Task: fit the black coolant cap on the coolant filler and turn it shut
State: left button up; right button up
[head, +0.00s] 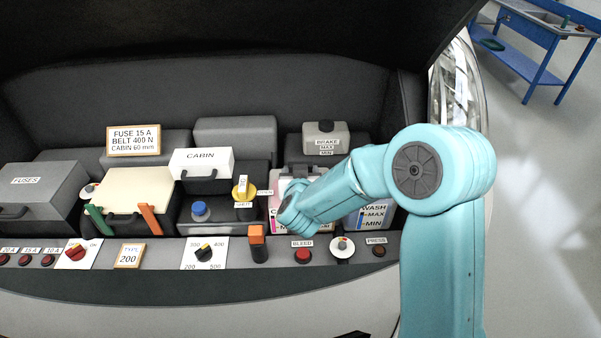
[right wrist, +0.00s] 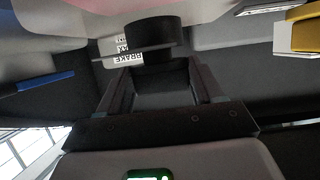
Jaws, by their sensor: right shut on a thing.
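The black coolant cap (right wrist: 152,35) shows at the top middle of the right wrist view, at the far end of my right gripper's fingers (right wrist: 156,66). That gripper is shut on it. The pale pink coolant tank (right wrist: 130,6) shows right beside the cap at the top edge. Whether the cap is seated on the filler or just off it, I cannot tell. In the head view the tank (head: 275,203) is mostly behind my right arm, which hides the gripper, cap and filler. My left gripper is not in view.
The brake reservoir (head: 325,139) stands behind, the wash tank (head: 372,215) to the right. A yellow handle (head: 241,188) and blue cap (head: 200,209) are to the left. An orange-topped lever (head: 257,236) and red bleed button (head: 303,255) are on the front panel.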

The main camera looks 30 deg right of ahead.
jog(key=shift+f+b, duration=0.5)
jog(key=shift+f, duration=0.2)
jog(key=o, duration=1)
jog(key=shift+o, duration=0.6)
jog(key=shift+a, duration=0.15)
jog(key=shift+s, duration=0.1)
jog(key=shift+s+f, duration=0.1)
jog(key=shift+f, duration=0.1)
jog(key=v, duration=1.6)
jog(key=shift+a+r, duration=0.2)
jog(key=shift+r, duration=0.2)
